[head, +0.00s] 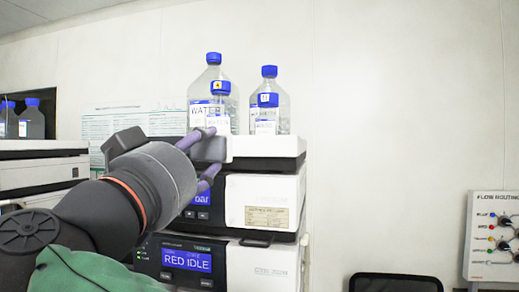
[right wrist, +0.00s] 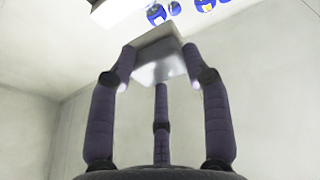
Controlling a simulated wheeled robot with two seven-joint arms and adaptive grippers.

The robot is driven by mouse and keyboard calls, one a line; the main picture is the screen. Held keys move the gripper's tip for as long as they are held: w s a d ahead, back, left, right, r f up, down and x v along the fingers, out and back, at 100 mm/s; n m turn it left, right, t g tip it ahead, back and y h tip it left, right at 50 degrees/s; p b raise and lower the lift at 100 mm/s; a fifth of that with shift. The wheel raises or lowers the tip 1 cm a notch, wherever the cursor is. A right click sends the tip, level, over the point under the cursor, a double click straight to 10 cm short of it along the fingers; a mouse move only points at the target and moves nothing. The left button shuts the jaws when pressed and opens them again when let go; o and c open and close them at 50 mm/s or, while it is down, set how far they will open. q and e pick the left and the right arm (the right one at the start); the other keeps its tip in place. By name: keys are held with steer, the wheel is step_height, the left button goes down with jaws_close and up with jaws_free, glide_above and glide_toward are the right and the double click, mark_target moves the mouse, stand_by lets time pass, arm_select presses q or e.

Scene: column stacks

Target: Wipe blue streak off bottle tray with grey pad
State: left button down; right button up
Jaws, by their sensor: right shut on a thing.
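The bottle tray (head: 268,147) is the white-fronted top unit of the stack in the head view, with several clear, blue-capped bottles standing on it. My right gripper (head: 211,158) is in front of the tray's left part, its purple fingers shut on the grey pad (head: 208,149). In the right wrist view the pad (right wrist: 160,58) sits between the fingertips, below the tray's pale edge (right wrist: 118,10). Whether the pad touches the tray I cannot tell. No blue streak shows; the pad and gripper cover part of the tray front. My left gripper is not in view.
Below the tray are stacked instrument modules (head: 270,190), the lower with a RED IDLE display (head: 187,259). Another stack (head: 40,165) stands at left. A FLOW ROUTING panel (head: 492,238) is on the right wall. Space right of the stack is open, above a dark chair back (head: 395,283).

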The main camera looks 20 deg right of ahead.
steer(key=s+a, duration=0.4)
steer(key=s, duration=0.3)
steer(key=shift+a, duration=0.4)
steer(key=shift+s, duration=0.1)
